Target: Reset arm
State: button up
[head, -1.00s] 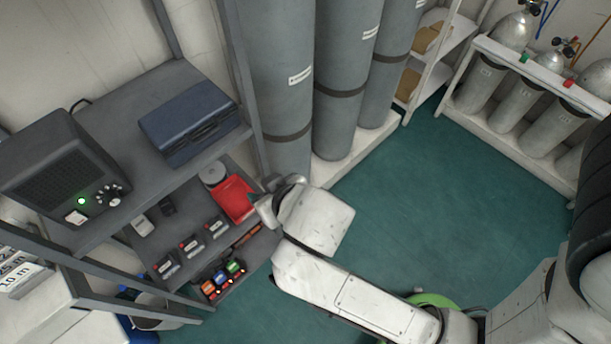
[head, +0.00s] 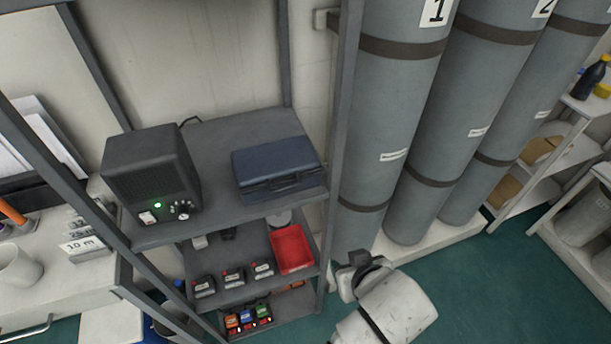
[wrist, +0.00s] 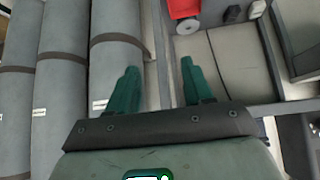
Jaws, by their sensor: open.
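My gripper shows in the wrist view (wrist: 160,88) with its two green fingers apart and nothing between them. In the head view my white arm reaches up from the bottom edge, and its end (head: 358,274) is just right of the shelf rack, in front of the grey cylinders. The fingertips are hard to make out in the head view.
The shelf rack (head: 240,210) holds a black speaker box (head: 150,170), a blue case (head: 277,168), a red tray (head: 291,249) and several small devices. Tall grey cylinders (head: 390,130) stand behind my arm. Green floor (head: 500,290) is clear at the right.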

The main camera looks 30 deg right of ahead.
jog(key=s+d+f+n+g+y, duration=0.2)
jog(key=s+f+g, duration=0.4)
jog(key=s, duration=0.6)
jog(key=shift+s+d+f+n, duration=0.4)
jog(key=shift+d+f+n, duration=0.15)
jog(key=shift+f, duration=0.4)
